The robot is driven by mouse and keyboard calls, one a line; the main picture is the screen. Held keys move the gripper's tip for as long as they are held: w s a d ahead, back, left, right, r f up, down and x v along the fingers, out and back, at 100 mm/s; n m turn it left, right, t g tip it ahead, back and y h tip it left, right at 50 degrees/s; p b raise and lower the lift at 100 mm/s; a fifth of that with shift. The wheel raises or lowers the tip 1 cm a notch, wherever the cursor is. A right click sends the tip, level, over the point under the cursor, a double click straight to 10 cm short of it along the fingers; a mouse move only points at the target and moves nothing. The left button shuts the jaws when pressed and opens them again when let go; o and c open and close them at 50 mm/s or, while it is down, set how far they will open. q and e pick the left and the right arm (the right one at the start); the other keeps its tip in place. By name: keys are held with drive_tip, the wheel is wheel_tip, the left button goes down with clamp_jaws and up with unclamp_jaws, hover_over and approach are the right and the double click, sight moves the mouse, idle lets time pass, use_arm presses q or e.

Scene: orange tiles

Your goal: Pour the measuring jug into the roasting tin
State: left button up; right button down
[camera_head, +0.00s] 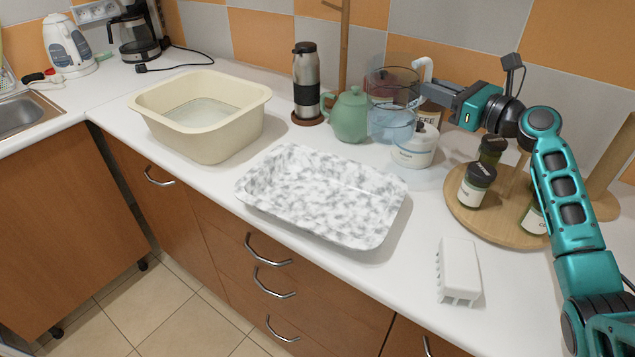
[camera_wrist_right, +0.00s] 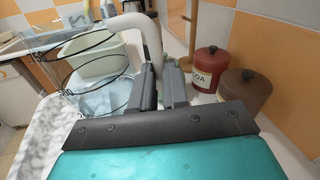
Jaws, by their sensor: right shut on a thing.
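The measuring jug (camera_head: 391,122) is clear, with pale blue liquid in its lower part. It looks roughly upright behind the roasting tin. In the right wrist view the jug (camera_wrist_right: 92,88) shows dark markings and a white handle (camera_wrist_right: 147,38). My right gripper (camera_head: 432,92) is shut on that handle; its fingers (camera_wrist_right: 160,88) also show in the wrist view. I cannot tell how far the jug's base is above the counter. The roasting tin (camera_head: 320,225) is white with grey mottling, near the counter's front. It looks empty. My left gripper is not in view.
A green teapot (camera_head: 350,117), steel flask (camera_head: 305,85) and white canister (camera_head: 415,148) stand close to the jug. A cream basin (camera_head: 225,145) lies left of the tin. A wooden tray (camera_head: 490,222) with jars and a white rack-like block (camera_head: 458,270) are at right.

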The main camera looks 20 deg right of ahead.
sight(416, 100)
drive_tip(key=a+n, duration=0.2)
drive_tip(key=s+a+r+n+h, duration=0.1)
drive_tip(key=a+n, duration=0.1)
drive_tip(key=a+r+n, duration=0.1)
drive_tip(key=n, duration=0.2)
drive_tip(key=shift+s+a+g, duration=0.2)
drive_tip(key=shift+a+g, duration=0.2)
drive_tip(key=shift+a+f+h+b, duration=0.15)
drive_tip(key=shift+f+h+b, duration=0.15)
drive_tip(key=shift+b, duration=0.15)
drive_tip(key=shift+s+a+f+n+b, duration=0.1)
drive_tip(key=shift+a+f+n+b, duration=0.3)
drive_tip(key=shift+n+b, duration=0.6)
drive_tip(key=a+n+b, duration=0.1)
drive_tip(key=b, duration=0.2)
drive_tip(key=shift+s+a+f+h, duration=0.15)
drive_tip(key=shift+a+f+h, duration=0.05)
drive_tip(key=shift+h, duration=0.1)
drive_tip(key=shift+r, duration=0.15)
